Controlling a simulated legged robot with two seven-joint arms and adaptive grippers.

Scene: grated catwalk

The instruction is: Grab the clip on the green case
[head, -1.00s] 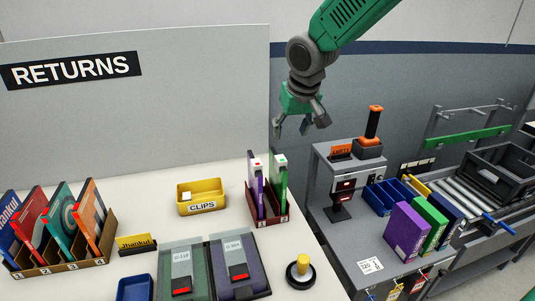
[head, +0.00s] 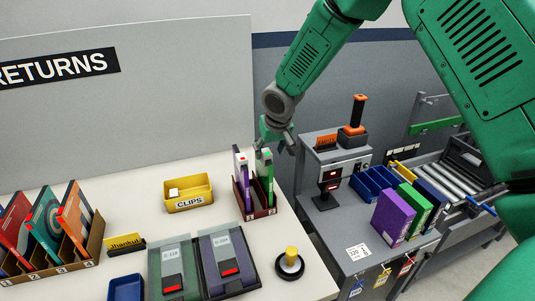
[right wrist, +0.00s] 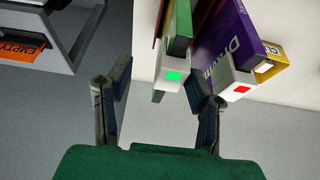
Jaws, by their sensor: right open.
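The green case (head: 266,183) stands upright beside the purple case (head: 243,180) in a dark red holder (head: 262,212). A pale clip (head: 264,155) with a green square sits on its top end. In the right wrist view the clip (right wrist: 174,75) lies between my open fingers, nearer the right finger, on the end of the green case (right wrist: 182,28). My right gripper (head: 277,146) is open and empty just above the case; contact cannot be told. My left gripper is not in view.
The purple case's clip (right wrist: 236,88) with a red square is close to my right finger in the wrist view. A yellow CLIPS bin (head: 188,194) stands left of the holder. A grey stand with a scanner-like device (head: 334,170) is to the right.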

